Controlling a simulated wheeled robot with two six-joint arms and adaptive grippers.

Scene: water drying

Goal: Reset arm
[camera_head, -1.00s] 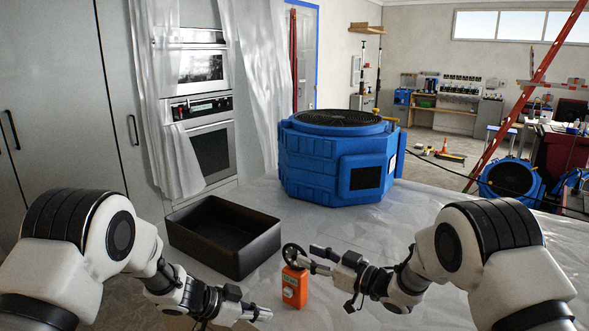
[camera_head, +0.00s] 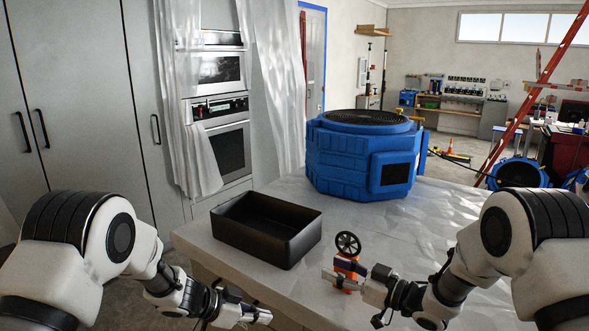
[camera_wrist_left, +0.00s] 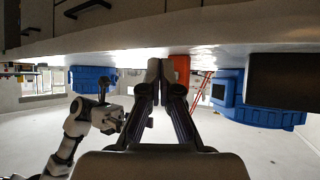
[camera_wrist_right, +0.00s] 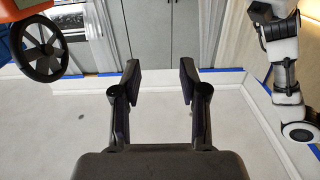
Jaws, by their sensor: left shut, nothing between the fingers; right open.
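My left gripper (camera_head: 262,314) is shut and empty low in the head view, in front of the table's near edge. Its closed fingers (camera_wrist_left: 160,72) fill the middle of the left wrist view. My right gripper (camera_head: 341,273) is open in front of a small orange device (camera_head: 352,263) with a dark spoked wheel (camera_head: 348,244). In the right wrist view nothing is between its spread fingers (camera_wrist_right: 160,82). The device (camera_wrist_right: 8,52) and its wheel (camera_wrist_right: 42,50) are at the upper left there, outside the fingers. The gripper partly covers the device in the head view.
An open black bin (camera_head: 285,250) stands on the film-covered table (camera_head: 440,215), left of the device. A large blue machine (camera_head: 345,165) stands behind. Clear table surface lies right of the machine. Cabinets and an oven (camera_head: 225,150) are at the back left.

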